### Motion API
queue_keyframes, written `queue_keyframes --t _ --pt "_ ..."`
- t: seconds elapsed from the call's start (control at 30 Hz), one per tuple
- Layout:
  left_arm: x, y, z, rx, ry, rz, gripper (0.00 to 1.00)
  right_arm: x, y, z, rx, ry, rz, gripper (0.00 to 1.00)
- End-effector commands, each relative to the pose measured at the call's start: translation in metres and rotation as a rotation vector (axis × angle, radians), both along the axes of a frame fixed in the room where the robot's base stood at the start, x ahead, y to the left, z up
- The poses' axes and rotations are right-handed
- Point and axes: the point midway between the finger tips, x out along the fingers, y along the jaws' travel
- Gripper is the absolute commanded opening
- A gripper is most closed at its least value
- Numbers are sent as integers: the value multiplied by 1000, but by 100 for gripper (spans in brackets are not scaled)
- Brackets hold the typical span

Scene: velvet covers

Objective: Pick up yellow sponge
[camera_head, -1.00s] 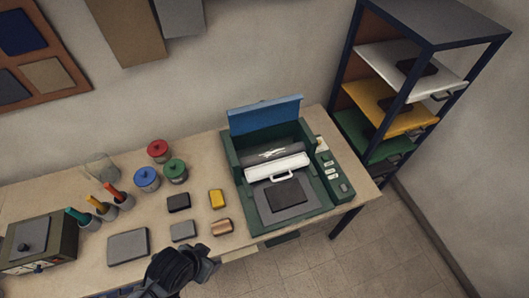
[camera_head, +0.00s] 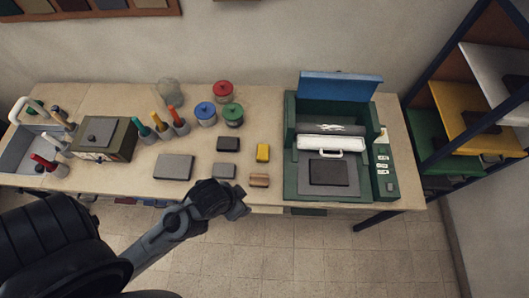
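The yellow sponge (camera_head: 262,152) is a small upright-looking block on the table, left of the green machine. A dark block (camera_head: 228,144) lies to its left, a grey block (camera_head: 223,171) to its lower left, and a brown striped block (camera_head: 259,180) just in front of it. My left gripper (camera_head: 240,203) comes in from the lower left at the table's front edge, below the grey block and apart from the sponge. Its fingers are dark and small, so I cannot tell whether they are open. My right gripper is not in view.
The green machine (camera_head: 293,172) with a raised blue lid (camera_head: 340,86) stands right of the sponge. Red, blue and green lidded jars (camera_head: 232,116) stand behind it. A larger grey slab (camera_head: 174,167) lies left. A shelf rack (camera_head: 452,62) stands at the right.

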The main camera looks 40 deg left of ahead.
Motion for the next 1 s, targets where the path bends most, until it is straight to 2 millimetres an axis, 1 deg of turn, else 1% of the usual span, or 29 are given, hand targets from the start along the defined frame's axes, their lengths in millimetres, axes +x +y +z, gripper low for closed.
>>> queue_keyframes --t 0.37,0.47,0.6,1.0 --pt "0 1 0 5 1 -3 59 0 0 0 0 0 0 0" --pt "0 1 0 5 1 -3 72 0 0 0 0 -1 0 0" --pt "0 1 0 4 1 -3 94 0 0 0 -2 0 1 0" --pt "0 -1 -1 -10 -1 19 94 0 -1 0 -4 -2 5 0"
